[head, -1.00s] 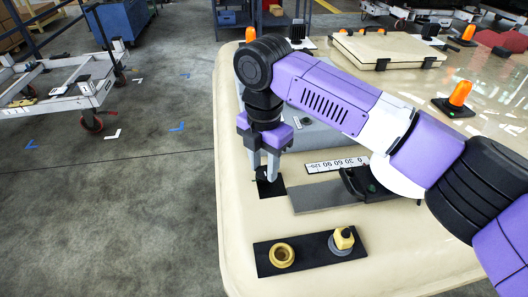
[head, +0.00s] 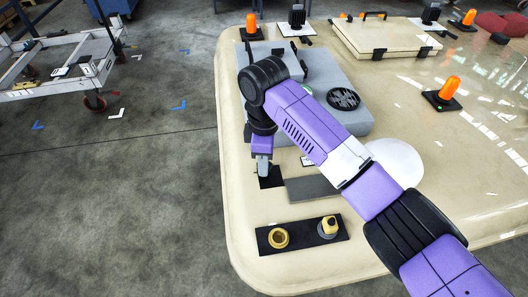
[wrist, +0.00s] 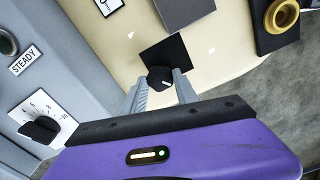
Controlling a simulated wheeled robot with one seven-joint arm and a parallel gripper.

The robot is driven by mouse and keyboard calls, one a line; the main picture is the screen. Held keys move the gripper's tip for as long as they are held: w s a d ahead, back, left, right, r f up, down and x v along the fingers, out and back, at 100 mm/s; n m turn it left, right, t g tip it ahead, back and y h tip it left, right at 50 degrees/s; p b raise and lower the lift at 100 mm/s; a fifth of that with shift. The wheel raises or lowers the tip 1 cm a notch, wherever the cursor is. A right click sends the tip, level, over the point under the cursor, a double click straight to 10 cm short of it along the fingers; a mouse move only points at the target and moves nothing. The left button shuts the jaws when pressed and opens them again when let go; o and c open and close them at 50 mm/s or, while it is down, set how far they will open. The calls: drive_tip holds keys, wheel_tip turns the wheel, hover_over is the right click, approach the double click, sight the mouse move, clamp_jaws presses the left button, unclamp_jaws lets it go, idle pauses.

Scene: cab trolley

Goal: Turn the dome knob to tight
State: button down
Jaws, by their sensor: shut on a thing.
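The dome knob (wrist: 160,78) is a small black knob with a pale line on its top. It stands on a square black plate (wrist: 172,50) near the rounded edge of the cream surface. My gripper (wrist: 159,82) is around the knob, one finger on each side, shut on it. In the head view my gripper (head: 263,168) points down at the same black plate (head: 271,179), seen nearly edge-on, and its fingers hide the knob. Small white marks (wrist: 130,35) lie on the surface near the plate; I cannot read any wording there.
A black strip (head: 300,237) with a brass ring (head: 279,238) and a yellow-topped fitting (head: 329,226) lies in front. A flat grey plate (head: 311,189) is right of the knob. A grey housing (head: 350,118) stands behind, with a numbered dial (wrist: 40,128) and a STEADY label (wrist: 25,62).

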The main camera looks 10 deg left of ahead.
drive_tip(key=m+p, duration=0.3)
drive_tip(key=m, duration=0.1)
drive_tip(key=shift+r, duration=0.2)
drive_tip(key=shift+d+f+m+p, duration=0.15)
drive_tip(key=shift+m+p, duration=0.85)
drive_tip(key=shift+m, duration=0.8)
drive_tip(key=c, duration=0.9)
unclamp_jaws()
drive_tip(key=shift+c, duration=0.2)
drive_tip(key=shift+r+b, duration=0.85)
drive_tip(key=shift+r, duration=3.05)
drive_tip(key=shift+w, duration=0.1)
